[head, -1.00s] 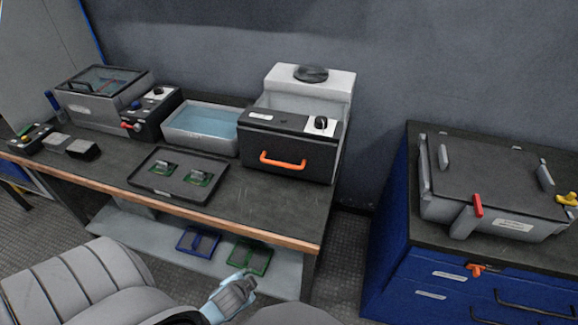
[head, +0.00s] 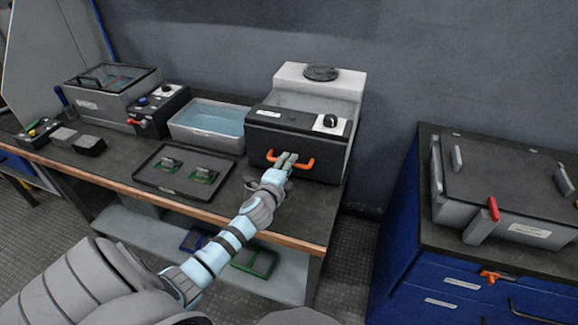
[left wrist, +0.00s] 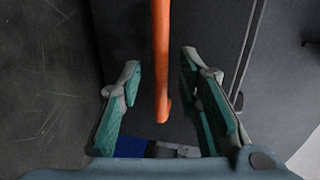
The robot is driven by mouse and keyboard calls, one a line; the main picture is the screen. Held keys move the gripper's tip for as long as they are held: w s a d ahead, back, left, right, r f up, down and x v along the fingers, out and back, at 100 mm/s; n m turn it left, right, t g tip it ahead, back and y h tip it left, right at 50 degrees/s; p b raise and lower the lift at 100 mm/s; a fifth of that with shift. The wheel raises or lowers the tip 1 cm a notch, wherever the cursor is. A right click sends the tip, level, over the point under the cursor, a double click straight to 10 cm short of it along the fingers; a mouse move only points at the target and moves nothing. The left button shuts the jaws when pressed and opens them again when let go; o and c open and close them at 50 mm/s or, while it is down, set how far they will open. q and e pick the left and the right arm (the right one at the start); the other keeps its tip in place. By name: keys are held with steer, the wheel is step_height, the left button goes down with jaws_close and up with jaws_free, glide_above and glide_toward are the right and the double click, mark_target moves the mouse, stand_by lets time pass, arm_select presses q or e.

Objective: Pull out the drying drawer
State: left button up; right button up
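The drying drawer (head: 262,144) is the black front of a grey-white unit at the back right of the bench. It looks shut. Its orange handle (head: 306,163) runs across the front. My left gripper (head: 285,162) is at the middle of the handle, in front of the drawer. In the left wrist view the orange handle (left wrist: 161,60) passes between the two teal-padded fingers of the left gripper (left wrist: 161,95). The fingers are open, with a gap on each side of the bar. My right gripper is not in view.
A black tray (head: 150,182) with two green boards lies left of my arm. A water basin (head: 207,126) and a lidded grey machine (head: 105,92) stand farther left. A blue cabinet (head: 400,245) stands at the right. The bench front right of my gripper is clear.

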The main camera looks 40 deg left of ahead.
arm_select(q)
steer(key=shift+x, duration=0.85)
jaws_close()
steer(key=shift+s+d, duration=0.1)
